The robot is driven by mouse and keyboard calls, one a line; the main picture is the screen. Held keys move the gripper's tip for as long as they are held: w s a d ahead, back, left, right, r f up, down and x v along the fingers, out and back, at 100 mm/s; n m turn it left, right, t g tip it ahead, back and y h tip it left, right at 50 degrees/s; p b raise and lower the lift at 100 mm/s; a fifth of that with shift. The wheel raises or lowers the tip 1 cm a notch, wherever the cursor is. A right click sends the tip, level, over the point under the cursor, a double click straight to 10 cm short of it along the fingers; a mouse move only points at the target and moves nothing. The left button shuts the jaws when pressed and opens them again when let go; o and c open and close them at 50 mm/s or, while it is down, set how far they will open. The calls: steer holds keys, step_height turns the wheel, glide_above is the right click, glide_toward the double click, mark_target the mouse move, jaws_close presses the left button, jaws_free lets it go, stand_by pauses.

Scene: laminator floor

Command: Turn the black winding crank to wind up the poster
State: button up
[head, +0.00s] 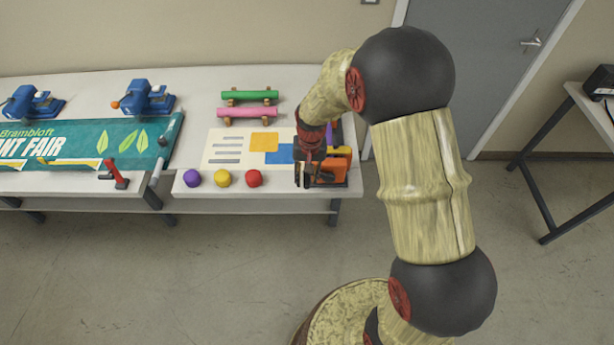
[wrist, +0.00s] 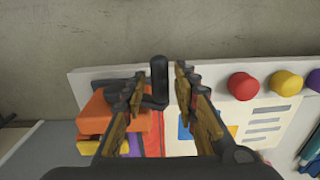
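The black winding crank (wrist: 159,82) shows in the wrist view as an upright rounded handle on a short dark arm, beside an orange winder (wrist: 112,112). My gripper (wrist: 160,84) is open, pointing down, with one finger on each side of the handle. A gap shows between the handle and each finger, so it is not gripped. The cream poster (head: 232,150), with orange and blue blocks, lies flat on the table. Its right end meets the orange winder (head: 330,170). In the head view my gripper (head: 306,178) covers most of the crank.
Purple (head: 192,178), yellow (head: 222,178) and red (head: 254,178) knobs line the table's front edge left of the winder. Green (head: 249,95) and pink (head: 248,112) rolls lie behind the poster. A green banner (head: 90,140) lies to the left. The floor in front is clear.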

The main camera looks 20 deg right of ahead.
steer(key=c, duration=0.6)
jaws_close()
